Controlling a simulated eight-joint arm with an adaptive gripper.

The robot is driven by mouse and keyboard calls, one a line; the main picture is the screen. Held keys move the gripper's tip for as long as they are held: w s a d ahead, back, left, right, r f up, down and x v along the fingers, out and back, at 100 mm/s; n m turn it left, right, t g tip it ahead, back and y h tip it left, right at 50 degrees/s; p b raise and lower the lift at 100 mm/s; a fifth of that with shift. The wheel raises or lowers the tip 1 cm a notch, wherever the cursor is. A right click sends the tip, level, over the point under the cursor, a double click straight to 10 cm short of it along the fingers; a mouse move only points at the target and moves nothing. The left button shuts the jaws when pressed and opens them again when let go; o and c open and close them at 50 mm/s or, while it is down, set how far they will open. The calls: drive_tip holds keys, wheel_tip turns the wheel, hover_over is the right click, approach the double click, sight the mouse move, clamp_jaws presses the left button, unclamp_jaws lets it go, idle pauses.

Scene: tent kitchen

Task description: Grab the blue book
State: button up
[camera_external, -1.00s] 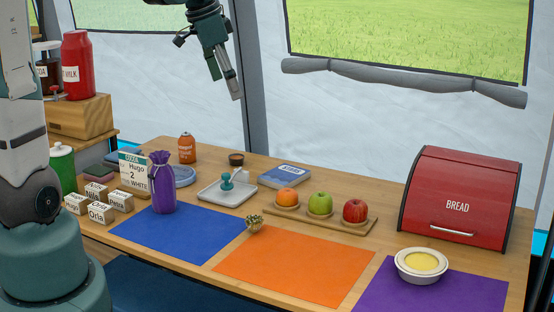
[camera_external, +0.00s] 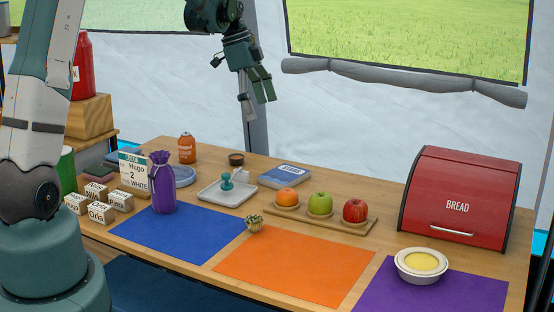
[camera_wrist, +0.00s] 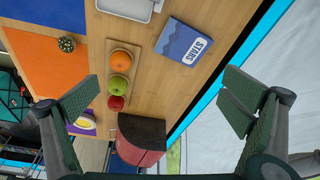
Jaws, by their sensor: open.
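The blue book (camera_external: 284,176) lies flat at the back of the wooden table, just behind the fruit board. Its cover carries white lettering. In the wrist view the book (camera_wrist: 184,42) is at the upper middle, beyond my fingertips. My gripper (camera_external: 258,108) is open and empty, in the air well above the table and slightly left of the book in the external view. In the wrist view my gripper (camera_wrist: 157,96) shows its two fingers spread wide at left and right. Nothing touches the book.
A fruit board (camera_external: 370,226) with an orange and apples is right in front of the book. A grey tray (camera_external: 208,196) with a teal-handled item and a small dark bowl (camera_external: 236,159) are to its left. A red bread box (camera_external: 458,200) stands at right.

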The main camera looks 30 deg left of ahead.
sight(284, 173)
drive_tip(key=w+f+m, duration=0.1)
drive_tip(key=w+f, duration=0.1)
drive_tip(key=f, duration=0.2)
drive_tip(key=w+f+m+g+h, duration=0.1)
drive_tip(key=w+f+m, duration=0.1)
drive_tip(key=f, duration=0.3)
drive_tip(key=w+f+m, duration=0.2)
drive_tip(key=w+f, duration=0.2)
drive_tip(key=shift+w+d+f+g+p, duration=0.1)
drive_tip(key=shift+w+f+g+p, duration=0.1)
drive_tip(key=shift+f+g+p, duration=0.15)
drive_tip(key=shift+f, duration=0.1)
drive_tip(key=shift+b+x, duration=0.3)
drive_tip(key=shift+x, duration=1)
drive_tip(key=shift+d, duration=0.1)
drive_tip(key=shift+b+x, duration=0.8)
drive_tip(key=shift+x, duration=1.7)
drive_tip(key=shift+w, duration=0.15)
drive_tip(key=shift+f, duration=0.25)
